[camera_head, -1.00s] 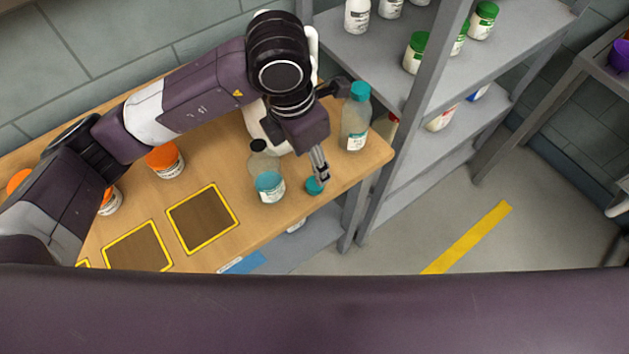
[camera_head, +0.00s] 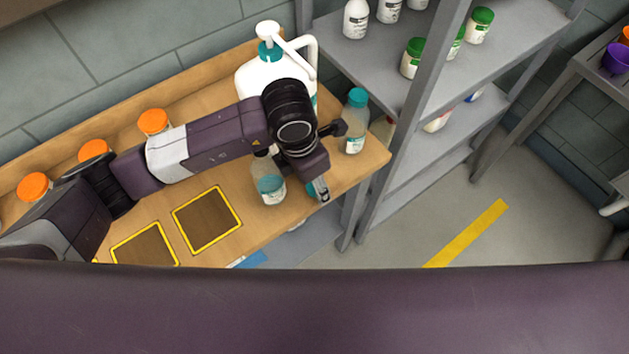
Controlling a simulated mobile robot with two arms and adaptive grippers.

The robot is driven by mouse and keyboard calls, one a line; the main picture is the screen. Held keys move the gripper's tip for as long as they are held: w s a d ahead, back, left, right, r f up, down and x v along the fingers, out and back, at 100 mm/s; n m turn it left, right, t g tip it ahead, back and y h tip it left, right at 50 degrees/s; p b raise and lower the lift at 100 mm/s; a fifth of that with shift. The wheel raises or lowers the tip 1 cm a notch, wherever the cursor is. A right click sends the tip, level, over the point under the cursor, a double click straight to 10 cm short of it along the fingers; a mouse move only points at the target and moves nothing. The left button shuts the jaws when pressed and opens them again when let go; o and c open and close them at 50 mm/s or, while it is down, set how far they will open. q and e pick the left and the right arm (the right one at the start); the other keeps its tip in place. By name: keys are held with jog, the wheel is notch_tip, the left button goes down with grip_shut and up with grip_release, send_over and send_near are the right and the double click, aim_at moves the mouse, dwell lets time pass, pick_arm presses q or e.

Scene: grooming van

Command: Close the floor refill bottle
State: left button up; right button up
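A clear refill bottle (camera_head: 271,188) with a teal lower part stands on the wooden bench. Its neck is partly hidden by my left arm. My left gripper (camera_head: 321,191) points down at the bench's front edge, right of this bottle. A teal cap (camera_head: 311,189) shows at its fingers, partly covered by them; whether they grip it is not clear. Another clear bottle (camera_head: 354,122) with a teal cap on stands at the bench's right end. My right gripper is out of view.
A white pump jug (camera_head: 270,68) stands behind my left arm. Orange-lidded jars (camera_head: 153,122) stand along the back left. Yellow-framed dark squares (camera_head: 207,219) mark the bench. A grey shelf (camera_head: 400,75) with several bottles stands close on the right.

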pick_arm(q)
jog(key=shift+w+f, duration=0.1)
jog(key=shift+f, duration=0.05)
jog(key=c, duration=0.8)
jog(key=shift+o, duration=0.2)
notch_tip(320, 180, up, 20)
jog(key=b, duration=0.4)
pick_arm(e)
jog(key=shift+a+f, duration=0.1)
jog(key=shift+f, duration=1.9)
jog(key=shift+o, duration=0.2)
